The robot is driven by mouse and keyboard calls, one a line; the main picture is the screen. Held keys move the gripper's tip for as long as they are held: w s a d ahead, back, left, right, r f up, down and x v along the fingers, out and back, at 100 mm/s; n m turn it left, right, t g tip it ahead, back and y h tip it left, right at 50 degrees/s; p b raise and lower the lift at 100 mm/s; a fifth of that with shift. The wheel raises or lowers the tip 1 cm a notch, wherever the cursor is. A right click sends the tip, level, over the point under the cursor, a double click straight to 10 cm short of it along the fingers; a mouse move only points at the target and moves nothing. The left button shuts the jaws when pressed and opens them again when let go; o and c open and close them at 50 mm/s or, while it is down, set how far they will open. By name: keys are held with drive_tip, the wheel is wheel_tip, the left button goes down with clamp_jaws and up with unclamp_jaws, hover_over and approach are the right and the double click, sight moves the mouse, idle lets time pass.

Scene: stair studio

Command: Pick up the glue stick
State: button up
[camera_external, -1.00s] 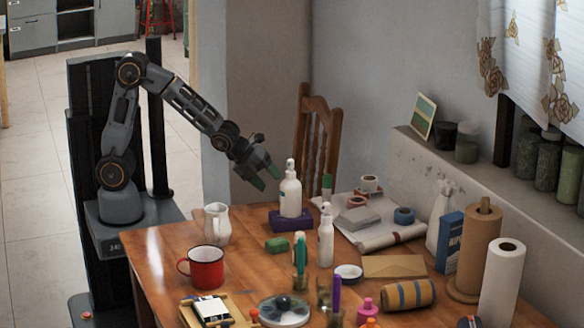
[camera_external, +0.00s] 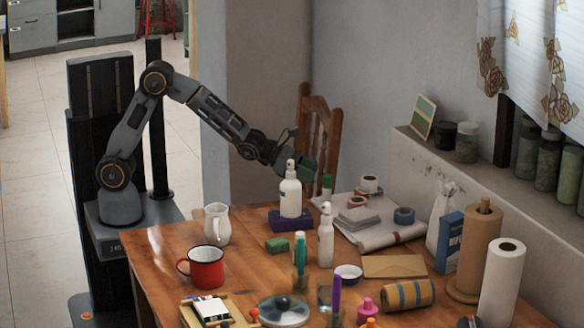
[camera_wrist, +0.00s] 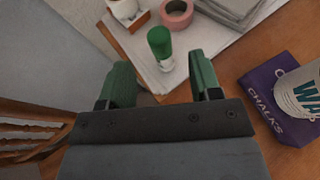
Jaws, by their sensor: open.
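The glue stick, with a green cap and white body, stands upright near the table's far edge. It shows in the external view (camera_external: 326,186) just right of the white pump bottle, and in the wrist view (camera_wrist: 160,46) beyond my fingertips, roughly centred between them. My gripper (camera_external: 305,166) is above the table's far edge, behind the pump bottle and a little higher than the glue stick. In the wrist view my gripper (camera_wrist: 162,82) has its two green fingers spread wide with nothing between them. The glue stick's lower part is partly hidden in the external view.
The white pump bottle (camera_external: 290,193) stands on a purple chalks box (camera_wrist: 277,97), close to my gripper's right in the wrist view. A pink tape roll (camera_wrist: 176,13) and grey stack (camera_wrist: 232,8) lie beyond the glue stick. A wooden chair (camera_external: 326,125) stands behind the table.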

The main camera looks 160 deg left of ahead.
sight(327, 189)
drive_tip(key=shift+p+x, duration=0.65)
drive_tip(key=shift+x, duration=3.35)
drive_tip(key=shift+r, duration=0.1)
drive_tip(key=c, duration=1)
drive_tip(key=shift+r, duration=0.1)
